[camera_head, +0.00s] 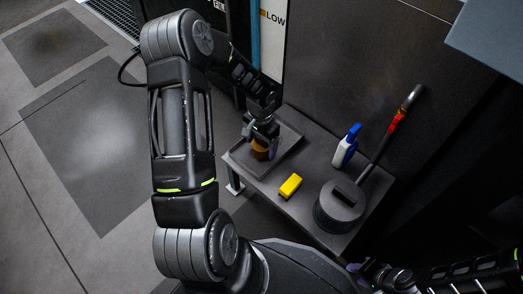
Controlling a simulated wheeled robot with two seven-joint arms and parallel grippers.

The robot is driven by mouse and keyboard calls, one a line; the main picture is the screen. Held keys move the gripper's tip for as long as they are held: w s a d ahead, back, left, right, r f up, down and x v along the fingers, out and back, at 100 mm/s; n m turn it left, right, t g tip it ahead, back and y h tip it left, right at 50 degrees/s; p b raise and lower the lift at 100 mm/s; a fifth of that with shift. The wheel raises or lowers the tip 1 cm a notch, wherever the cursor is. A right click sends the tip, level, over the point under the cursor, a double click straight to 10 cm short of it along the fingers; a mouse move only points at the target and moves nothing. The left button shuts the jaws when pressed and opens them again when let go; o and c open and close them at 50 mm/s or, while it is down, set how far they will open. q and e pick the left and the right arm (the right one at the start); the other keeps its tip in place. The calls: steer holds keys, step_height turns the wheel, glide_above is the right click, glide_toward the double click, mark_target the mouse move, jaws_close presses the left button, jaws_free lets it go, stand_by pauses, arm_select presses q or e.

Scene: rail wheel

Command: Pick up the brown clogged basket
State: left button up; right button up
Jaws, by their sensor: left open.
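The brown basket (261,153) sits in a shallow dark tray (293,137) at the left end of a low grey table. It is small, and its upper part is partly hidden by my gripper. My left gripper (262,137) points down right over the basket, with its jaws open and fingers close to the basket's top. Whether the fingers touch it, I cannot tell. My right arm lies low at the lower right, and its gripper (372,274) is dark and hard to make out.
A yellow block (290,186) lies on the table (272,196). A blue and white spray bottle (346,147) stands behind it. A round dark pan-like thing (338,208) with a long red-marked handle (396,122) is at the right. A dark wall closes the back; the floor at left is clear.

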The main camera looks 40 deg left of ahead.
arm_select(q)
steer(key=shift+f, duration=0.75)
steer(key=shift+r, duration=0.1)
steer(key=c, duration=1.6)
step_height(320, 180, up, 10)
steer(key=p, duration=0.4)
